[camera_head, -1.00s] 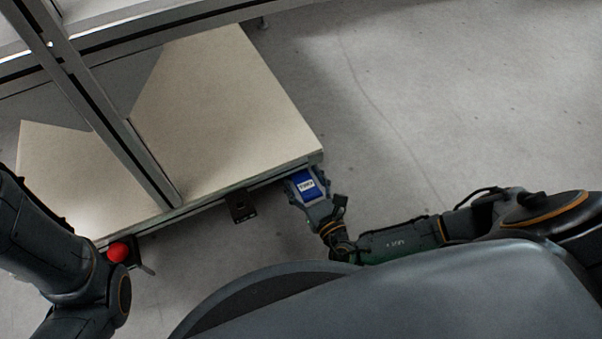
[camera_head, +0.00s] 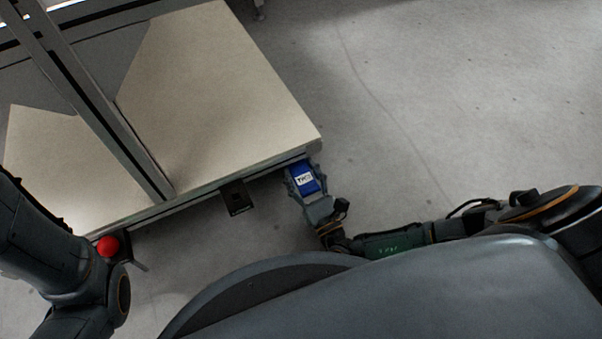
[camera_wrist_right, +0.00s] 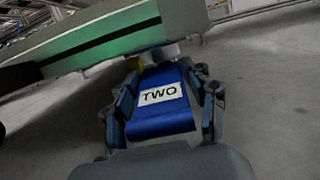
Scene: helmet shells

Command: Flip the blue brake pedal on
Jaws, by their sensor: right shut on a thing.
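The blue brake pedal (camera_head: 304,179) has a white label reading "TWO" and sits just below the front right corner of the table. In the right wrist view the pedal (camera_wrist_right: 160,103) lies between the two fingers, under the table edge. My right gripper (camera_head: 305,180) is shut on the pedal, one finger along each side; it also shows in the right wrist view (camera_wrist_right: 162,100). The pedal's far end and its mount are mostly hidden under the edge. My left arm shows at the left, but its gripper is not visible.
The pale table (camera_head: 225,95) has a metal post (camera_head: 100,105) at its front edge. A black bracket (camera_head: 237,198) hangs below that edge, left of the pedal. A red knob (camera_head: 108,247) is near my left arm. The floor (camera_head: 430,90) to the right is clear.

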